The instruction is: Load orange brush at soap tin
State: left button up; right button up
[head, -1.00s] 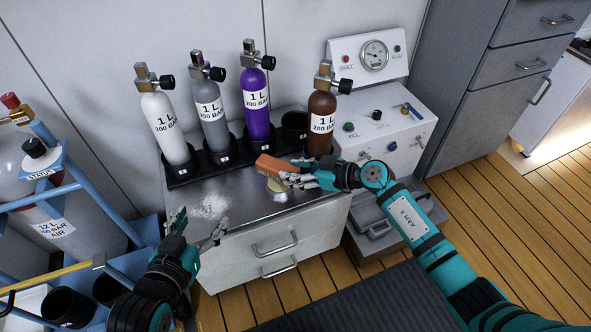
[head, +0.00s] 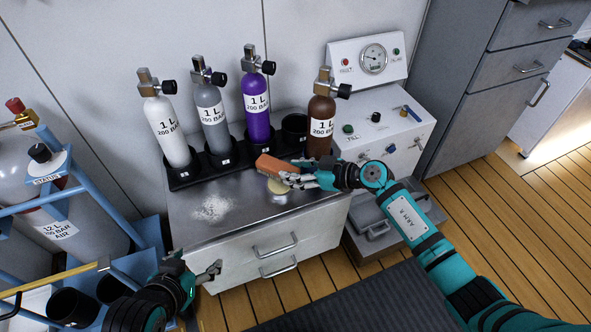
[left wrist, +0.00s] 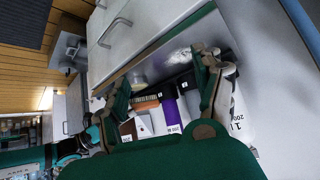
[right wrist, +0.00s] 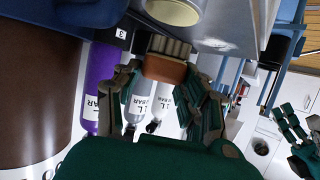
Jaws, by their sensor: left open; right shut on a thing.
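The orange brush (head: 275,166) is held in my right gripper (head: 297,175) over the steel worktop. In the right wrist view the brush (right wrist: 165,68) sits between the fingers (right wrist: 172,85), its pale bristles facing the soap tin (right wrist: 174,10). The soap tin (head: 277,187) is a small round tin with pale yellow content, on the worktop just below the brush. I cannot tell whether the bristles touch it. My left gripper (head: 196,270) is open and empty, low in front of the cabinet's left side; its fingers (left wrist: 205,75) show apart in the left wrist view.
White, grey, purple and brown bottles (head: 257,105) stand in a black rack (head: 190,180) behind. A white powder patch (head: 212,209) lies on the worktop (head: 240,215). A gauge panel (head: 385,135) stands right, a blue cylinder cart (head: 90,215) left.

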jog(key=shift+r+p, duration=0.4)
jog(key=shift+p, duration=0.1)
jog(key=shift+r+p, duration=0.35)
jog(key=shift+p, duration=0.1)
jog(key=shift+r+p, duration=0.75)
jog(key=shift+p, duration=0.4)
pick_arm(q)
jog(key=s+a+f+g+y, duration=0.1)
jog(key=s+a+f+g, duration=0.1)
jog(key=s+g, duration=0.3)
jog(key=s+f, duration=0.1)
jog(key=s, duration=0.2)
jog(key=shift+a, duration=0.35)
pick_arm(e)
jog(key=shift+r, duration=0.1)
